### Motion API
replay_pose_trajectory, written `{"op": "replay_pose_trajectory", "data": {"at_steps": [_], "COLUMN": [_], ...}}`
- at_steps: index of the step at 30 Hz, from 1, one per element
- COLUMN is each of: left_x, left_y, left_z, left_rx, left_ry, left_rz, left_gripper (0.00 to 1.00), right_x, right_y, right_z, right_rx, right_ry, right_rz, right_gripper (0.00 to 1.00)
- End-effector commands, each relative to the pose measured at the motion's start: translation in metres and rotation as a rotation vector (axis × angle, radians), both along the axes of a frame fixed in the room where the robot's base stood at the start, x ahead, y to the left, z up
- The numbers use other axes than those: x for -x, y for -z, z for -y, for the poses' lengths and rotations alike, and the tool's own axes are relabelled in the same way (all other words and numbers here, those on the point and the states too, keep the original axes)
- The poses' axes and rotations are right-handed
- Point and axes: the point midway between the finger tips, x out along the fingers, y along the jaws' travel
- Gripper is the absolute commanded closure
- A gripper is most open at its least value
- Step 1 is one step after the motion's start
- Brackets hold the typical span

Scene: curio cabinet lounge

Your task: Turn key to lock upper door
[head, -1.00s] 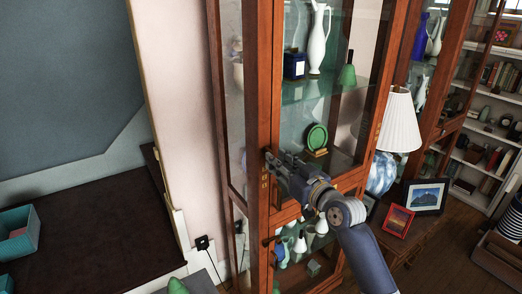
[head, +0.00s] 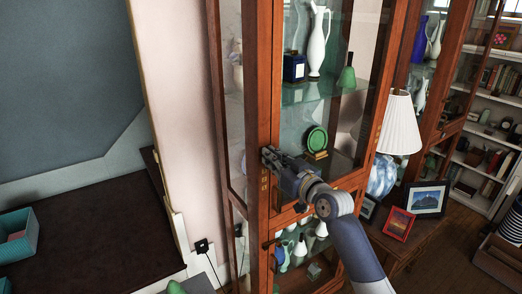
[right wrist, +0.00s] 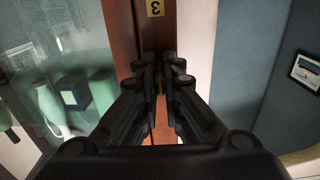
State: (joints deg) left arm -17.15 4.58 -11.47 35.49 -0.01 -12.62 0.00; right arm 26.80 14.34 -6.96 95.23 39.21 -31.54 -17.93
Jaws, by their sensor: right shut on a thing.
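The curio cabinet's upper door (head: 276,70) is a wood-framed glass door and looks closed. My right gripper (head: 268,156) is at the left stile of this door, at lock height. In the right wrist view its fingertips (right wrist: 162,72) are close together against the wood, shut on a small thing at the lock. This is presumably the key, but the fingers hide it, so its angle cannot be told. A small plate marked 3 (right wrist: 155,8) shows on the wood in the right wrist view. My left gripper is not in view.
Behind the glass stand a white vase (head: 318,42), a dark blue box (head: 294,68), a green bottle (head: 346,78) and a green disc (head: 316,140). A lamp (head: 399,125) and framed pictures (head: 426,198) stand right of my arm. A dark surface (head: 85,225) lies left.

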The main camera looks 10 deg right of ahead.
Motion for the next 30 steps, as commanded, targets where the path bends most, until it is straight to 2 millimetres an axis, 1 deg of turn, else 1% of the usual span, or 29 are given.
{"op": "replay_pose_trajectory", "data": {"at_steps": [4, 8, 26, 27, 30], "left_x": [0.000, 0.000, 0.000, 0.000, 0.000], "left_y": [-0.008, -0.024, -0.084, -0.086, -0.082], "left_z": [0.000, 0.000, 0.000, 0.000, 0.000], "left_rx": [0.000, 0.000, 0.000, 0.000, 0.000], "left_ry": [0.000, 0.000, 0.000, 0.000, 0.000], "left_rz": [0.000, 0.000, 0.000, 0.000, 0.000], "left_gripper": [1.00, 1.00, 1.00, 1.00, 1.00], "right_x": [0.000, 0.000, -0.002, -0.002, -0.003], "right_y": [-0.003, -0.004, -0.005, -0.004, -0.001], "right_z": [0.000, 0.000, -0.001, -0.002, -0.002], "right_rx": [-0.059, -0.216, -1.065, -1.125, -1.290], "right_ry": [0.000, 0.001, 0.000, 0.001, -0.002], "right_rz": [-0.022, -0.082, -0.387, -0.409, -0.464], "right_gripper": [1.00, 1.00, 1.00, 1.00, 1.00]}}
